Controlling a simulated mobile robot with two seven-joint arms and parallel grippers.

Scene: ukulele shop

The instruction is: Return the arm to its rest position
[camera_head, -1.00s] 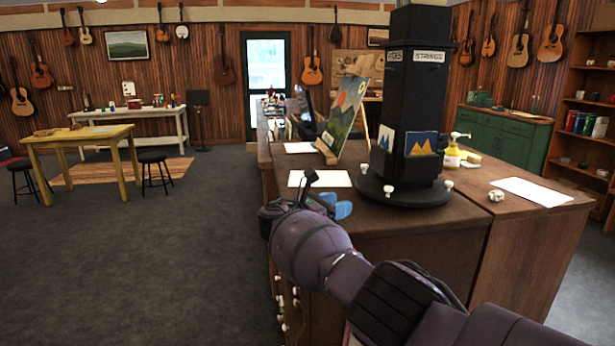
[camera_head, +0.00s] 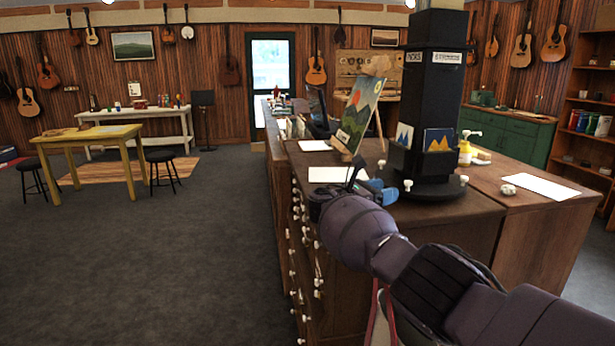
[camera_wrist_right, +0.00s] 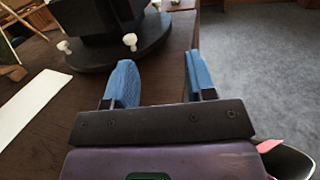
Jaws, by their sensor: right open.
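My right arm reaches in from the lower right in the head view. Its gripper (camera_head: 378,190) is over the near left corner of the wooden counter (camera_head: 455,225), in front of the black display tower (camera_head: 434,90). In the right wrist view the two blue fingers (camera_wrist_right: 158,82) are apart with nothing between them. The round black base of the tower (camera_wrist_right: 125,45) with white knobs lies ahead of them there. My left gripper is not in view.
The counter holds a painting on a small easel (camera_head: 358,112), white sheets (camera_head: 540,187) and a pump bottle (camera_head: 466,147). Drawers with white knobs line its left side. Grey carpet (camera_head: 180,260) lies open to the left. A yellow table (camera_head: 85,137) and stools stand farther back.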

